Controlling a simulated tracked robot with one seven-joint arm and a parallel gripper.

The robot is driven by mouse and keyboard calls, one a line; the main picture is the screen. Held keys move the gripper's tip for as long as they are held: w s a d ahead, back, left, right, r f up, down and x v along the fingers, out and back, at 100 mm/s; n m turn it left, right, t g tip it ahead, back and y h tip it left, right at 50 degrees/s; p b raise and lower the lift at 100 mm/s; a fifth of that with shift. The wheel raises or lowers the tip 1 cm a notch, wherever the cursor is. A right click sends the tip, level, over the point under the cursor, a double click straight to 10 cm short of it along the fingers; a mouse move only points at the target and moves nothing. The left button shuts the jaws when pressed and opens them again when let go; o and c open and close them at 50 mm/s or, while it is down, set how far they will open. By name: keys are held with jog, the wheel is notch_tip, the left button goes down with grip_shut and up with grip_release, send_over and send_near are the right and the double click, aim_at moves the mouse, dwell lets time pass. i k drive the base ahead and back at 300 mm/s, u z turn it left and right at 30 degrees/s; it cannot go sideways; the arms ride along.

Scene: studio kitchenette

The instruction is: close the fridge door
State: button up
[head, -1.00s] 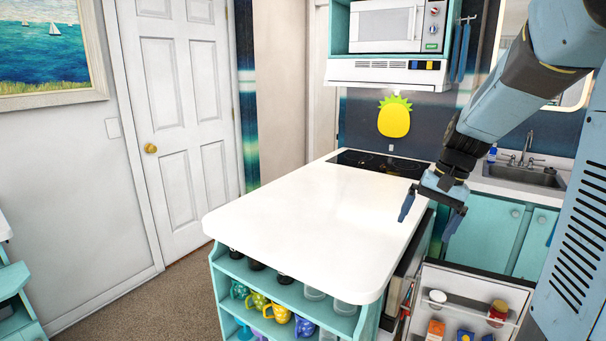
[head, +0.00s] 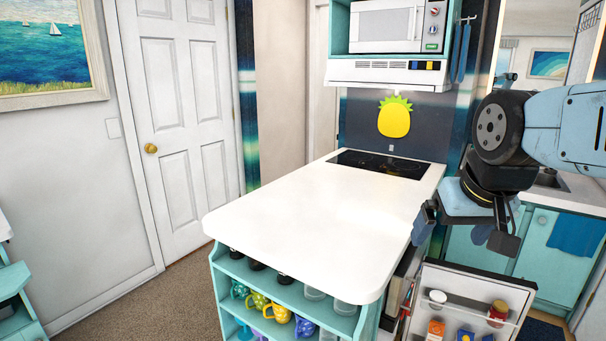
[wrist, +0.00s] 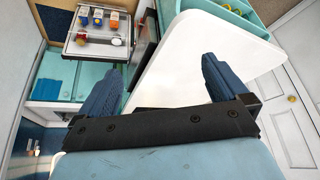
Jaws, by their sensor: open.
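The fridge door (head: 462,280) stands open at the lower right of the head view, its inner side with loaded shelves facing me. It also shows at the upper left of the wrist view (wrist: 88,50). The fridge opening (head: 401,278) is a narrow dark gap beside the white counter, mostly hidden. My gripper (head: 462,234) is above the door and right of the counter edge, fingers spread and empty. In the wrist view my gripper (wrist: 160,75) has its two blue fingers apart, with the counter edge between and beyond them. I see no contact with the door.
The white counter (head: 310,220) with a cooktop (head: 380,164) is left of my gripper. Teal cabinets (head: 552,250) stand behind the door. Several mugs and jars sit on the shelves (head: 285,298) below the counter. Carpet (head: 190,290) is clear at the left.

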aim_at(471, 293)
jog(key=z, duration=0.65)
jog(key=i, duration=1.05)
jog(key=z, duration=0.75)
jog(key=i, duration=0.85)
jog(key=u, duration=0.25)
